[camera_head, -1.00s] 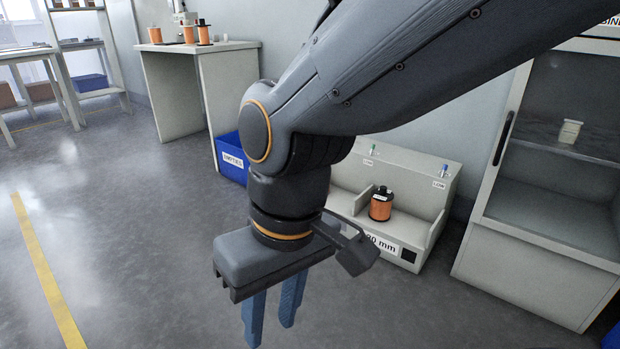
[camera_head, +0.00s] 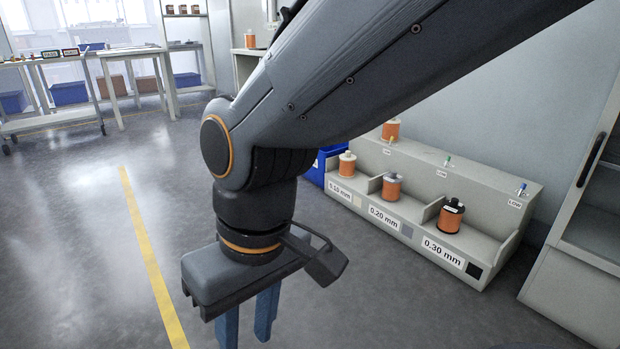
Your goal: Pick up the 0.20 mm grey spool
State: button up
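The 0.20 mm grey spool (camera_head: 391,187) stands upright in the middle bay of a low grey rack, wound with orange wire and with a grey top. The label below it reads 0.20 mm, with a grey square beside it. My gripper (camera_head: 247,318) hangs in the front middle of the view, pointing down, left of the rack and apart from it. Its two blue fingers are spread with a gap between them and nothing in it. The fingertips are near the bottom edge of the picture.
A cream-topped spool (camera_head: 347,164) in the 0.10 mm bay and a black-topped spool (camera_head: 450,216) in the 0.30 mm bay flank it. Another orange spool (camera_head: 390,130) sits higher behind. A blue bin (camera_head: 316,170) is partly hidden by my arm. The floor (camera_head: 80,250) at left is open.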

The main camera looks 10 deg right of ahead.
aim_at(393, 181)
jog(key=u, duration=0.55)
jog(key=i, duration=1.75)
jog(key=z, duration=1.25)
jog(key=i, duration=1.05)
jog(key=z, duration=0.35)
